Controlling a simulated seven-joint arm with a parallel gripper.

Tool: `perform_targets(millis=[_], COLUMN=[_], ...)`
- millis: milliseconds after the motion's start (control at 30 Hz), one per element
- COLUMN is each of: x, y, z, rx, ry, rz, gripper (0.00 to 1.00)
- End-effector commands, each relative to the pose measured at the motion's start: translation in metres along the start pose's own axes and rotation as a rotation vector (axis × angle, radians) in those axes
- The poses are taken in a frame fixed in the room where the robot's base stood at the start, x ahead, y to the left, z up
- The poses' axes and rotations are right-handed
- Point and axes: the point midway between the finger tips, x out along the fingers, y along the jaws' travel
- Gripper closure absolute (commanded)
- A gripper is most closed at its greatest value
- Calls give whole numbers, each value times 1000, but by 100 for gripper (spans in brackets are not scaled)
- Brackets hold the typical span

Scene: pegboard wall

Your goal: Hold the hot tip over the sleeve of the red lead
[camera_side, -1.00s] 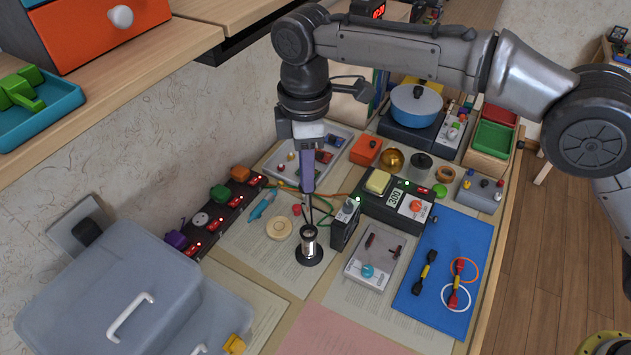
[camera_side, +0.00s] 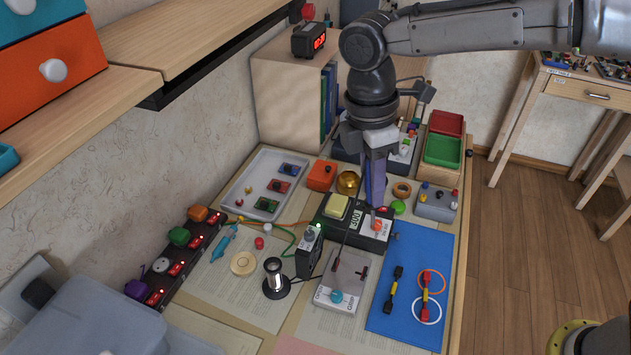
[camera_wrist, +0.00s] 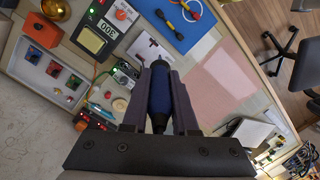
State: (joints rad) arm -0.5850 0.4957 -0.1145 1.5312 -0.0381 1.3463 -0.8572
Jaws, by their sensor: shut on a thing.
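My gripper (camera_side: 376,188) is shut on the soldering iron, above the black station (camera_side: 333,226) in the side view. The wrist view shows the iron's blue handle (camera_wrist: 160,88) between my two fingers (camera_wrist: 159,72). The hot tip is hard to make out. The red lead (camera_side: 426,300) lies on the blue mat (camera_side: 408,247), right of and nearer the camera than my gripper, with a yellow sleeve at its middle. An orange ring (camera_side: 443,283) and a white ring (camera_side: 440,313) lie around it. My gripper is apart from the lead.
A second, black lead (camera_side: 394,290) with a yellow sleeve lies left on the mat. The iron stand (camera_side: 274,280) is empty. A grey box (camera_side: 338,297) stands between stand and mat. A grey tray (camera_side: 252,181) and several small things fill the back.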

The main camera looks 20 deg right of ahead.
Motion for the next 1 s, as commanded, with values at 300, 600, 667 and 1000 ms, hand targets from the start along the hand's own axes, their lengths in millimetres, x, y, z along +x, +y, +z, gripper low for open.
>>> perform_targets(millis=[300, 600, 667, 1000], x=[18, 53, 67, 126], y=[-46, -67, -66, -61], z=[76, 102, 100, 93], rx=[-3, -8, -8, -8], ry=[-39, -58, -57, -55], rz=[-41, -65, -65, -62], gripper=[100, 100, 100, 100])
